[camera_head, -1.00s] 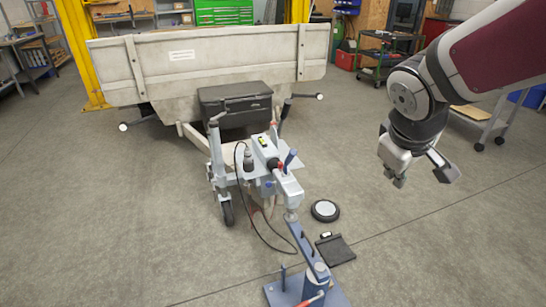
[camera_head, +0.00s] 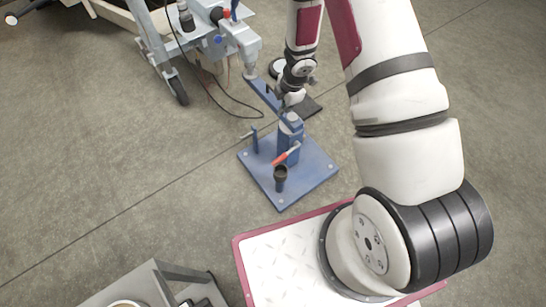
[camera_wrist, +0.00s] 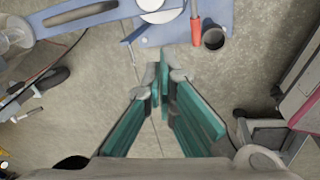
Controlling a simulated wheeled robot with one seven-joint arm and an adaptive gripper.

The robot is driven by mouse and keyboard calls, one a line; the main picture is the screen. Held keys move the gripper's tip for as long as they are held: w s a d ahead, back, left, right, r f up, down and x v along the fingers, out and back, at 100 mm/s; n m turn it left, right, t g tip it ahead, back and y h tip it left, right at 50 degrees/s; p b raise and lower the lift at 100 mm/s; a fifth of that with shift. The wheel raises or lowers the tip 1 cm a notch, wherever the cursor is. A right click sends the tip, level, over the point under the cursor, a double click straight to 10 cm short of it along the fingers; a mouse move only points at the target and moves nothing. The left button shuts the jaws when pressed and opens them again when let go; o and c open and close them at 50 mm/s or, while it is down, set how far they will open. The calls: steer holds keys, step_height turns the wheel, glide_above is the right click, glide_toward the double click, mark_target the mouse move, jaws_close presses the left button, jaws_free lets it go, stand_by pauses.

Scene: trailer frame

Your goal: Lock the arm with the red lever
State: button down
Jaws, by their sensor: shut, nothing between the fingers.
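A blue stand (camera_head: 318,168) sits on the floor, with a post and a blue arm (camera_head: 262,92) that reaches up-left to the trailer's coupling. The red lever (camera_head: 286,154) sticks out low on the front of the post. In the wrist view the red lever (camera_wrist: 196,30) is at the top, right of the post, and the blue arm (camera_wrist: 80,22) runs left. My gripper (camera_head: 280,98) is beside the blue arm, just behind the post. In the wrist view its fingertips (camera_wrist: 163,72) are together and empty, below and left of the lever, apart from it.
A dark cup (camera_head: 280,176) stands on the stand's front, near the lever. A small side handle (camera_head: 250,133) sticks out left of the post. A black cable (camera_head: 215,105) hangs from the trailer's coupling. Open floor (camera_head: 100,170) lies left of the stand.

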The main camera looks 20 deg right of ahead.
steer(key=s+a+f+n+g+y+b, duration=0.1)
steer(key=s+f, duration=0.2)
steer(key=f, duration=0.2)
steer(key=s+a+f+n+g+b, duration=0.1)
steer(key=s+a+f, duration=0.1)
steer(key=f, duration=0.4)
steer(key=b, duration=0.4)
glide_above(276, 161)
steer(key=s, duration=0.1)
steer(key=f, duration=1)
steer(key=shift+a, duration=0.4)
steer(key=shift+w+d+f+b, duration=0.2)
steer(key=shift+f+b, duration=0.1)
steer(key=shift+f, duration=0.2)
steer(key=shift+w+d+f+b, duration=0.15)
steer(key=shift+f+b, duration=0.1)
steer(key=shift+f, duration=0.2)
steer(key=shift+w+d+f, duration=0.1)
steer(key=shift+w+f, duration=0.1)
steer(key=shift+f, duration=0.35)
